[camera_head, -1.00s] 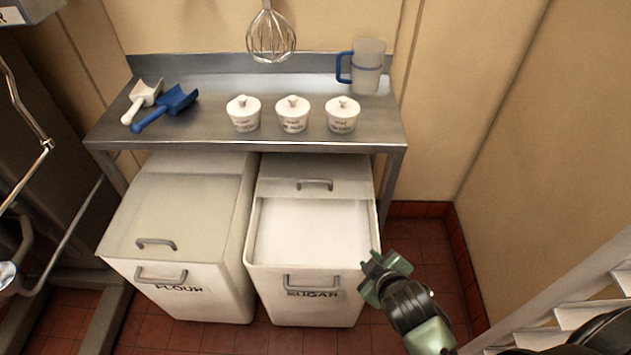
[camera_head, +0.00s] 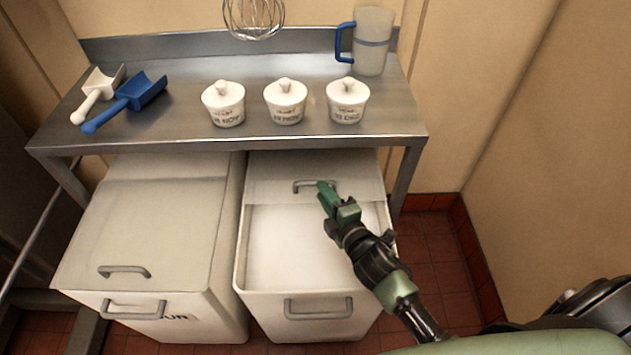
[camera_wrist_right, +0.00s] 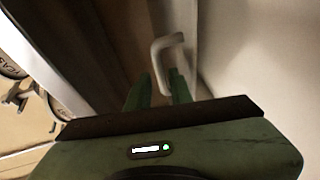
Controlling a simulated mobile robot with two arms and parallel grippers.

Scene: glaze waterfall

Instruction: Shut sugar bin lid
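The sugar bin (camera_head: 310,308) stands on the right under the steel table, its front part open on white contents. Its pale lid (camera_head: 270,178) sits at the back of the bin, partly under the table edge. The lid has a grey handle (camera_head: 304,184), which shows in the right wrist view (camera_wrist_right: 167,42) just ahead of the fingers. My right gripper (camera_head: 324,187) reaches over the bin opening with its fingertips at the right end of this handle. Its green fingers (camera_wrist_right: 160,84) are apart; whether they touch the handle I cannot tell. My left gripper is out of view.
The closed flour bin (camera_head: 150,230) stands close on the left. The table (camera_head: 190,130) above holds three white lidded pots (camera_head: 285,103), two scoops (camera_head: 140,92) and a jug (camera_head: 372,45). Red-tiled floor (camera_head: 435,255) is free to the right.

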